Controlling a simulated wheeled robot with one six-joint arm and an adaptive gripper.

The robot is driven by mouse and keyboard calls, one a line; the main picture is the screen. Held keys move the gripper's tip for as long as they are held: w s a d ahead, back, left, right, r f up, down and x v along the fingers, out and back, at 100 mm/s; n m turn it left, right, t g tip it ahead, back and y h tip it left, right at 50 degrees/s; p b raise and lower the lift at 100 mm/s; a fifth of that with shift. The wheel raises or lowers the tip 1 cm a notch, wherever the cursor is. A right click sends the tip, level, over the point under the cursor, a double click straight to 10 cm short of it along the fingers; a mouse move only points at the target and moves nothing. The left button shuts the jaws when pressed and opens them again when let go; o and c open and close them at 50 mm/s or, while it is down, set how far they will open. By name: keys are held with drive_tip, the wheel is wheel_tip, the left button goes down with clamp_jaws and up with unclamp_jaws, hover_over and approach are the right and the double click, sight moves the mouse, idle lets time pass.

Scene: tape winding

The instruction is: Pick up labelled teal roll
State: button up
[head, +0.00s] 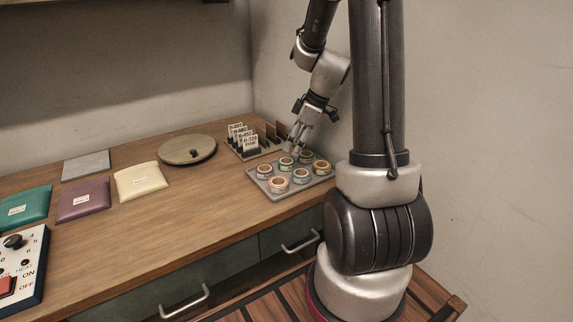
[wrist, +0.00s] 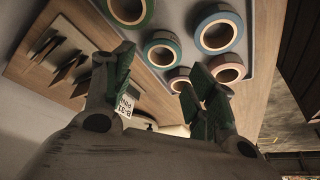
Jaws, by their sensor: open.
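Several tape rolls stand in a grey tray (head: 311,185) at the table's right end. A teal-looking roll (wrist: 148,48) with a tan core lies ahead of my fingers in the wrist view. In the head view a roll with a teal-green side (head: 286,164) is in the tray's back part; I cannot be sure it is the same one. I cannot read a label on it. My gripper (head: 294,148) is open and empty, above the tray's back edge. In the wrist view its two dark green fingers (wrist: 162,82) are spread apart and touch no roll.
Blue (wrist: 204,20), pink (wrist: 240,68) and green (wrist: 148,15) rolls sit close by. A rack of label cards (head: 242,137) stands behind the tray. A round disc (head: 187,150) and coloured pouches (head: 141,181) lie left.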

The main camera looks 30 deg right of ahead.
sight(288, 158)
drive_tip(key=x, duration=0.6)
drive_tip(key=shift+f, duration=0.35)
drive_tip(key=shift+a, duration=0.1)
drive_tip(key=c, duration=0.5)
